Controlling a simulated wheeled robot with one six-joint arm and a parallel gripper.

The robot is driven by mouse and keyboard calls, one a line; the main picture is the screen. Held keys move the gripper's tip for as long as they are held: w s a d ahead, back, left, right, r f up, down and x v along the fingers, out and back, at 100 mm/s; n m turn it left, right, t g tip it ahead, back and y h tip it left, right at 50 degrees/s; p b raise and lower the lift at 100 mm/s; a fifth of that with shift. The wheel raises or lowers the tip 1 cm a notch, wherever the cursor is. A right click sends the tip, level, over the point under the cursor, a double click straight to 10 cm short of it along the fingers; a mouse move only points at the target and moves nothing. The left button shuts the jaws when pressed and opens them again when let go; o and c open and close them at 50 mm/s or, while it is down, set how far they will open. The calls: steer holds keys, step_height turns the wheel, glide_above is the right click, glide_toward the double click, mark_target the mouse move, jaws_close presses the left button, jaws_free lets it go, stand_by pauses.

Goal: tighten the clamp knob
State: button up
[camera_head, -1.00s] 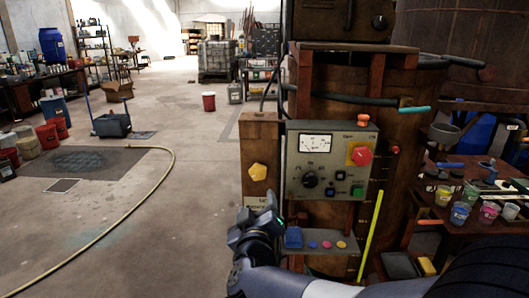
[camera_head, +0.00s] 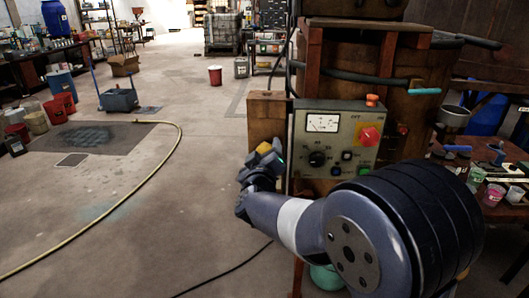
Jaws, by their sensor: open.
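The clamp knob (camera_head: 264,147) is a yellow lobed knob on the front of the wooden post (camera_head: 266,116), left of the grey control panel. Only a small part of it shows; my gripper hides the rest. My gripper (camera_head: 265,158) is right at the knob, its dark fingers overlapping it in the picture. The jaws are open. I cannot tell whether the fingers touch the knob or stand on both sides of it.
The control panel (camera_head: 326,124) with a dial, a black knob, buttons and a red switch (camera_head: 370,136) is close to the right of my gripper. A table with cups (camera_head: 494,194) stands at the far right. The floor on the left is open, crossed by a yellow hose (camera_head: 131,184).

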steer(key=shift+w, duration=0.1)
steer(key=shift+c, duration=0.4)
steer(key=c, duration=0.9)
steer(key=shift+m, duration=0.3)
steer(key=shift+d+f+m+b, duration=0.1)
steer(key=shift+m+b, duration=2.55)
steer(key=shift+m, duration=3.15)
steer(key=shift+d+f+m+b, duration=0.1)
steer(key=shift+m+b, duration=2.5)
steer(key=shift+m, duration=3.2)
steer(key=shift+r, duration=0.1)
